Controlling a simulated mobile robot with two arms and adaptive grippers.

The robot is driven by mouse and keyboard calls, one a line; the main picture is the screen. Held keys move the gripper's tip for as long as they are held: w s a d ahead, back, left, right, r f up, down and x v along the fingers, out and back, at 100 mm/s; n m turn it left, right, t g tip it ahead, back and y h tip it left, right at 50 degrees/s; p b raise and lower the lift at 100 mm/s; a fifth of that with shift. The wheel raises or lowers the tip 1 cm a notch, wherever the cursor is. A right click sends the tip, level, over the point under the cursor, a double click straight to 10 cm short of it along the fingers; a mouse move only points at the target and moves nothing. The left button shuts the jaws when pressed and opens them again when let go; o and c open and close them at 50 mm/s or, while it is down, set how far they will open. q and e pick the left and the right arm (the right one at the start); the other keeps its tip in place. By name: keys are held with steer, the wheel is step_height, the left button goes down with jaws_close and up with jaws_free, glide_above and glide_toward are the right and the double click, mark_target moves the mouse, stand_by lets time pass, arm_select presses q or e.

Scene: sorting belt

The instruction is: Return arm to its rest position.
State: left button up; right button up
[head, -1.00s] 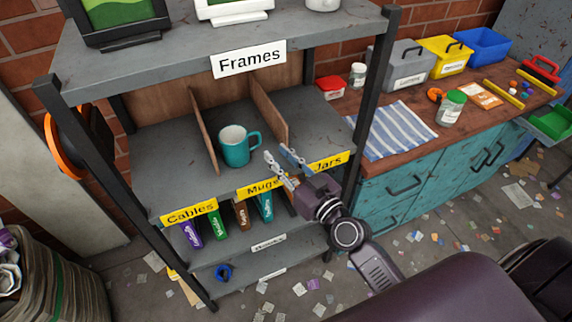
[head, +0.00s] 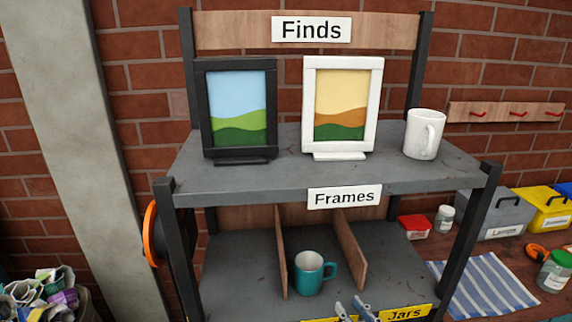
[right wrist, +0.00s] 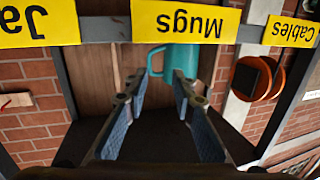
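My right gripper (head: 353,308) shows only its two fingertips at the bottom of the head view, by the shelf's front edge near the yellow Jars label (head: 405,313). In the right wrist view its fingers (right wrist: 158,88) are spread apart with nothing between them. The teal mug (head: 309,273) stands upright in the Mugs compartment between two wooden dividers, behind and left of the fingertips. It also shows upside down in the right wrist view (right wrist: 180,58), beyond the fingers and apart from them. The rest of my right arm is out of the head view. My left gripper is not in view.
The top shelf (head: 270,178) holds a black frame (head: 238,110), a white frame (head: 342,107) and a white mug (head: 424,134). Shelf posts and wooden dividers (head: 350,251) stand near the gripper. A workbench with a grey box (head: 495,215) and jars lies at right.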

steer(key=s+a+f+n+g+y, duration=0.1)
steer(key=s+a+f+n+g, duration=0.1)
steer(key=s+a+f+g, duration=0.6)
steer(key=s+d+f+m+g+h, duration=0.25)
steer(key=s+d, duration=0.25)
steer(key=s, duration=0.3)
steer(key=s+d+f+m+g+h, duration=0.1)
steer(key=s+d+f+g+h, duration=0.3)
steer(key=s, duration=0.5)
step_height(320, 180, down, 25)
steer(key=s+d, duration=0.1)
steer(key=s+d+f+g, duration=0.1)
steer(key=s+d+f, duration=0.2)
steer(key=s+f, duration=1.4)
steer(key=shift+s+n+y, duration=0.3)
steer(key=shift+n+y, duration=0.05)
steer(key=shift+n, duration=0.1)
